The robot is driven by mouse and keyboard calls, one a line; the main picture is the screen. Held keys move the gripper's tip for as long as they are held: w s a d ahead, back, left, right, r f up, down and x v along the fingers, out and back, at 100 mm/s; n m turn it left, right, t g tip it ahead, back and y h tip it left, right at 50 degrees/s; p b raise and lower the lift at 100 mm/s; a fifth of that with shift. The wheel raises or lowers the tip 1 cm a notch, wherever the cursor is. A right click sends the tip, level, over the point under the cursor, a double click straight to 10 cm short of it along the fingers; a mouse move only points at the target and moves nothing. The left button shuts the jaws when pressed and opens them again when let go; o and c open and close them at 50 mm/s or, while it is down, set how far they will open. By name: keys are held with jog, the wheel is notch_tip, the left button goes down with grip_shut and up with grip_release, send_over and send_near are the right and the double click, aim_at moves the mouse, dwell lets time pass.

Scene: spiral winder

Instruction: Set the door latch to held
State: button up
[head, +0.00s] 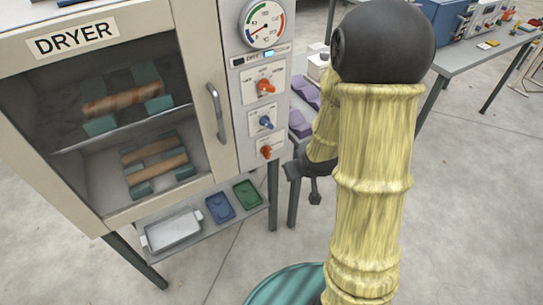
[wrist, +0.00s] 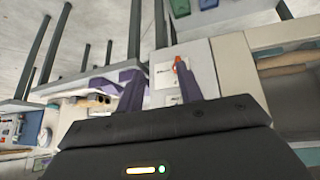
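The dryer (head: 226,160) has a control panel with an upper orange knob (head: 265,87), a blue knob (head: 266,122) and a lower orange knob (head: 266,152). Their labels are too small to read, so I cannot tell which is the door latch. The dryer door is shut, with a vertical handle (head: 216,113). My gripper (head: 304,184) is to the right of and below the lower knob, apart from the panel. In the wrist view my gripper (wrist: 160,84) has its two fingers spread, with nothing held. An orange knob (wrist: 180,65) shows beyond the right finger.
A shelf under the dryer holds a white tray (head: 173,232), a blue tray (head: 220,206) and a green tray (head: 246,193). A table with purple pieces (head: 303,90) stands behind my arm. A grey bench (head: 470,55) is at the back right. The floor in front is partly open.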

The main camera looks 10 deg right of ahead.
notch_tip(320, 180, down, 12)
jog(key=w+d+m+t+y+b, duration=0.1)
jog(key=t+y+b, duration=0.3)
jog(key=t, duration=0.6)
jog(key=shift+w+d+f+t+y, duration=0.2)
jog(key=shift+w+d+t+y, duration=0.1)
jog(key=shift+y, duration=0.4)
jog(key=shift+a, duration=0.1)
jog(key=p, duration=0.3)
send_near(270, 153)
jog(key=x, duration=0.9)
jog(key=shift+w, duration=0.25)
